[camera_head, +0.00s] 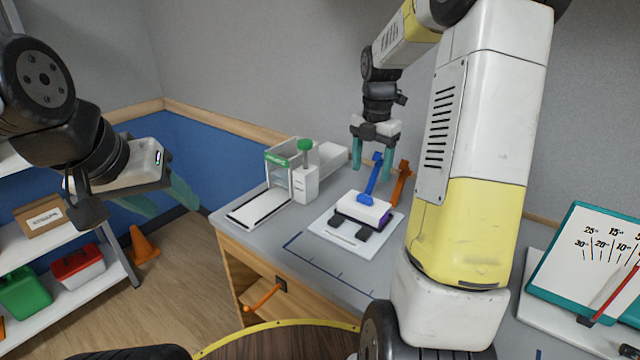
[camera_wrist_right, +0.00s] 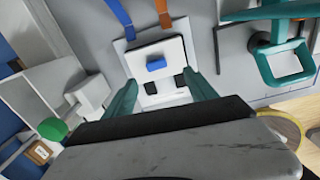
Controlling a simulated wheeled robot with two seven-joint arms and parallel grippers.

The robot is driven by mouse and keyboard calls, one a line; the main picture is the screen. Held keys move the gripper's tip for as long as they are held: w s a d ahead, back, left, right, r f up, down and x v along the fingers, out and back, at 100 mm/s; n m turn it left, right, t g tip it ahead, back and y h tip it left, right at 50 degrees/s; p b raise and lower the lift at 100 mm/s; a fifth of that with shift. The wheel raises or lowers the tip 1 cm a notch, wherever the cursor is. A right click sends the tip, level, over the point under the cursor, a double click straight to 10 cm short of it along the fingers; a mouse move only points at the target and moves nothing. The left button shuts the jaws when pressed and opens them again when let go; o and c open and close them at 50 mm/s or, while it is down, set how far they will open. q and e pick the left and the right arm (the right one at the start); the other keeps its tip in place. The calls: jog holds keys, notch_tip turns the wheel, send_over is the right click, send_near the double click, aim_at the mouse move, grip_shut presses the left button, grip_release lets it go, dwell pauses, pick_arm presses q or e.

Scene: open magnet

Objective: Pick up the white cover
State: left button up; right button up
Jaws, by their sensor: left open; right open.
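The white cover (camera_head: 350,208) is a white block with a small blue knob (camera_head: 364,199) on top. It sits on a white base plate (camera_head: 325,226) on the grey table; the right wrist view shows the cover (camera_wrist_right: 172,48) and knob (camera_wrist_right: 156,63) between my fingers and ahead of them. My right gripper (camera_head: 372,157) is open and empty, above and behind the cover, apart from it; its teal fingers also show in the right wrist view (camera_wrist_right: 161,92). My left gripper (camera_head: 158,197) is open and empty at the far left, away from the table.
A blue lever (camera_head: 375,178) and an orange lever (camera_head: 401,185) stand behind the cover. A white-and-green machine (camera_head: 292,172) is left of it. A teal-framed gauge (camera_head: 590,255) stands at right. A shelf (camera_head: 70,310) stands left.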

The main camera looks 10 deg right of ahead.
aim_at(365, 196)
jog(key=shift+w+a+f+n, duration=0.1)
jog(key=shift+w+f+n, duration=0.2)
jog(key=shift+w+f, duration=0.3)
jog(key=shift+f, duration=0.2)
jog(key=f, duration=0.6)
jog(key=shift+s+a+f, duration=0.15)
jog(key=shift+s+f, duration=0.05)
jog(key=shift+f, duration=0.2)
jog(key=c, duration=1.4)
jog(key=shift+r, duration=0.15)
